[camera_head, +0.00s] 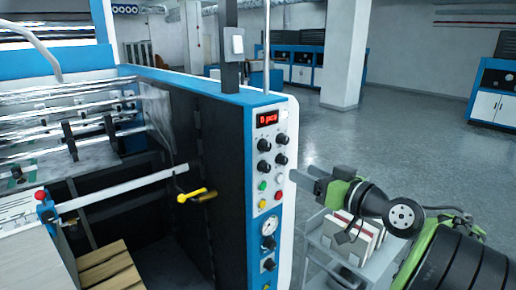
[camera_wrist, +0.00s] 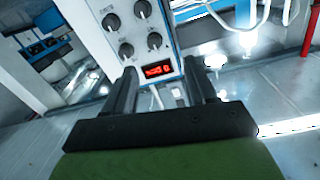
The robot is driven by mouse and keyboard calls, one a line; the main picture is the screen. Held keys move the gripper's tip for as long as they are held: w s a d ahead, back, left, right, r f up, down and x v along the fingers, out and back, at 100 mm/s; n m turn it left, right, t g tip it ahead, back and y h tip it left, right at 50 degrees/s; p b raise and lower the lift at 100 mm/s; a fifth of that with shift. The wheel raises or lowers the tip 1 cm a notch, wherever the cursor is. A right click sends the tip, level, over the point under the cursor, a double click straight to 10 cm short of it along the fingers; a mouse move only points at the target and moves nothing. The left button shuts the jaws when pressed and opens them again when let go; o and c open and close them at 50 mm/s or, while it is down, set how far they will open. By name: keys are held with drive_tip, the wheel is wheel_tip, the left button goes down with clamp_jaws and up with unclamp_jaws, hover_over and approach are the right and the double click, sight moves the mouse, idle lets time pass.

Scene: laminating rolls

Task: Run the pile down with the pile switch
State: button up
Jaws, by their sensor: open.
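The blue-and-white machine's control panel (camera_head: 268,180) carries a red-lit display (camera_head: 267,119), several black knobs, coloured buttons and a gauge (camera_head: 268,227). The panel also shows in the wrist view, with knobs (camera_wrist: 127,49) and the lit display (camera_wrist: 157,71). I cannot tell which control is the pile switch; the labels are too small to read. My gripper (camera_head: 305,181) is open and empty, just right of the panel at button height. In the wrist view its two fingers (camera_wrist: 161,90) point toward the panel, with the display between them.
Wooden slats (camera_head: 108,268) lie low inside the machine, left of the panel. A yellow-handled lever (camera_head: 197,195) sticks out there. A small cart (camera_head: 350,250) with upright boards stands below my arm. Open grey floor (camera_head: 400,140) lies behind, with blue-and-white cabinets at the back.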

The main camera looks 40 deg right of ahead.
drive_tip(key=s, duration=0.1)
drive_tip(key=p, duration=0.5)
approach(268, 148)
drive_tip(key=w, duration=0.8)
drive_tip(key=shift+w+d+f, duration=0.1)
drive_tip(key=shift+w+d, duration=0.05)
drive_tip(key=shift+w, duration=0.15)
drive_tip(key=shift+c, duration=0.4)
clamp_jaws()
